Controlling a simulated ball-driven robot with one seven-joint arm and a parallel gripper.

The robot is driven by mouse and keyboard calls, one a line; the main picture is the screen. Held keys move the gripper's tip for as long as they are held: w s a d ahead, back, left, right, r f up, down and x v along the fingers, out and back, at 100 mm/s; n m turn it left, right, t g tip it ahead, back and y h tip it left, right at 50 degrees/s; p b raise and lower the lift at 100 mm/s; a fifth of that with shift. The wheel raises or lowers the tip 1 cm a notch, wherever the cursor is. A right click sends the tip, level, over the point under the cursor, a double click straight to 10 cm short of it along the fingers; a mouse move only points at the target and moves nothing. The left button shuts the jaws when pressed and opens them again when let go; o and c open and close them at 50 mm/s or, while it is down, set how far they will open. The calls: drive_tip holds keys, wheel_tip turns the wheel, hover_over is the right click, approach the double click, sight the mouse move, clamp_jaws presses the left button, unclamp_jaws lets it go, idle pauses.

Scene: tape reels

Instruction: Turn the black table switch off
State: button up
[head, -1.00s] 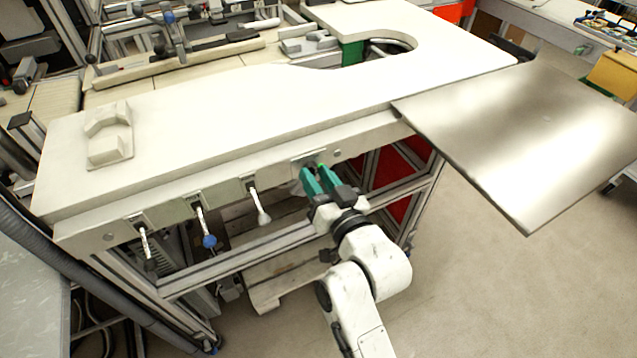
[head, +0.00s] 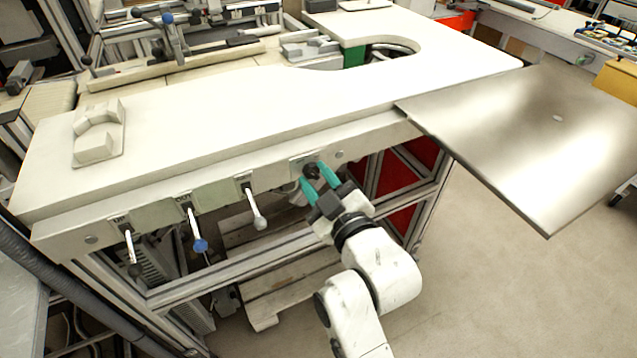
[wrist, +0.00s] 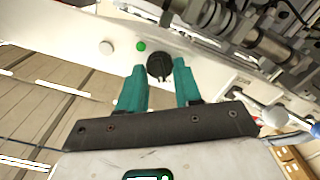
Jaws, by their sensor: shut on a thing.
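The black switch (head: 311,170) is a round dark knob on the front rail of the white table, near the rail's right part. In the wrist view the switch (wrist: 158,66) shows a ridge across its face. My gripper (head: 316,175) has teal fingers, one on each side of the knob, and is shut on it. In the wrist view the fingertips (wrist: 160,72) flank the knob's lower half. A small green button or light (wrist: 140,46) sits just beside the knob there.
Several levers hang from the same rail to the left, including a white-tipped one (head: 257,215) and a blue-tipped one (head: 199,244). A metal plate (head: 530,150) juts out at the right. The white tabletop (head: 220,130) is mostly clear.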

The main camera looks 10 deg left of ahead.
drive_tip(key=shift+n, duration=0.4)
drive_tip(key=o, duration=1)
drive_tip(key=shift+o, duration=0.2)
drive_tip(key=v, duration=1)
drive_tip(key=shift+s+d, duration=0.25)
drive_tip(key=shift+s, duration=0.1)
